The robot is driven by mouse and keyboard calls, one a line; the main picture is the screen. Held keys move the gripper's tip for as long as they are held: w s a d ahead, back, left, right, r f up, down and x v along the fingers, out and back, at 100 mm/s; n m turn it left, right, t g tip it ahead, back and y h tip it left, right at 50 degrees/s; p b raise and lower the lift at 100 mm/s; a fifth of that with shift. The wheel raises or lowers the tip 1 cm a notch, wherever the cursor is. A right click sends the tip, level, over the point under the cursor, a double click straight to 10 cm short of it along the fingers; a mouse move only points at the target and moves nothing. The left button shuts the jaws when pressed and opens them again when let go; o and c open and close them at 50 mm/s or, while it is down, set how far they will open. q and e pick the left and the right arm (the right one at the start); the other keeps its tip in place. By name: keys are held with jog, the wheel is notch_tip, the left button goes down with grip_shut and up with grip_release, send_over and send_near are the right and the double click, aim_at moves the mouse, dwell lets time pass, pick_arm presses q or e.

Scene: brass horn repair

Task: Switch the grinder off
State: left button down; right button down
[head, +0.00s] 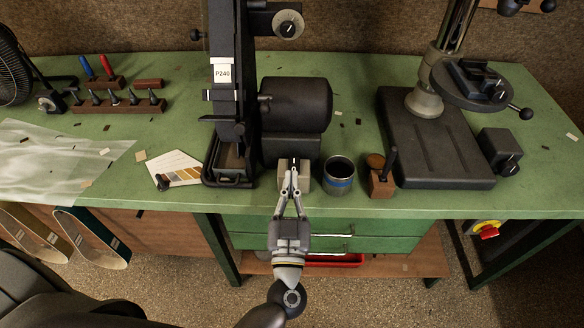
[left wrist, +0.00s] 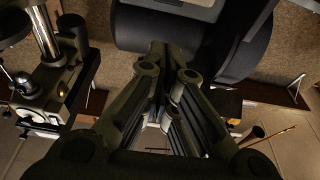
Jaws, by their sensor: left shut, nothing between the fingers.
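The grinder is a black belt machine with a P240 label (head: 222,73) and a black drum-shaped motor (head: 296,103). A small pale switch box (head: 303,179) sits at the bench's front edge below the motor. Part of its front is hidden behind my left gripper (head: 290,183). That gripper is shut and empty, its fingertips at the box by a small dark lever; I cannot tell whether they touch it. The lever's position is unclear. In the left wrist view the shut fingers (left wrist: 168,72) point toward dark machine parts. My right gripper is not in view.
A dark cup with a blue band (head: 339,176) and a wooden block with a knob (head: 381,178) stand close to the right. A drill press base (head: 432,150) is further right. Sandpaper swatches (head: 180,168) lie left of the grinder. Drawer handles are below the bench edge.

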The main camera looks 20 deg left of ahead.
pick_arm(q)
jog(key=s+f, duration=0.1)
jog(key=s, duration=0.1)
jog(key=s+d+f+b, duration=0.1)
jog(key=s, duration=0.1)
jog(key=shift+s+d+f, duration=0.1)
jog(key=shift+f, duration=0.2)
jog(key=s+d+f+m+g+h, duration=0.1)
jog(key=d+f+m+g+h, duration=0.2)
jog(key=f, duration=0.9)
jog(key=d+f+m+g+h, duration=0.15)
jog(key=f+m+h, duration=0.3)
jog(key=f, duration=0.65)
jog(key=s+a+f+g+h, duration=0.15)
jog(key=s+f+g, duration=0.35)
jog(key=f, duration=0.7)
jog(key=s+a+f+n+g+y, duration=0.1)
jog(key=s+a+f+g, duration=0.3)
jog(key=s+a+f, duration=0.3)
jog(key=s+a+f+n+g+y, duration=0.1)
jog(key=s+a+f+g, duration=0.4)
jog(key=s+f, duration=0.7)
jog(key=s+a+y, duration=0.1)
jog(key=s+a, duration=0.1)
jog(key=s, duration=0.6)
jog(key=shift+f, duration=0.35)
jog(key=shift+a+g, duration=0.1)
jog(key=shift+g, duration=0.15)
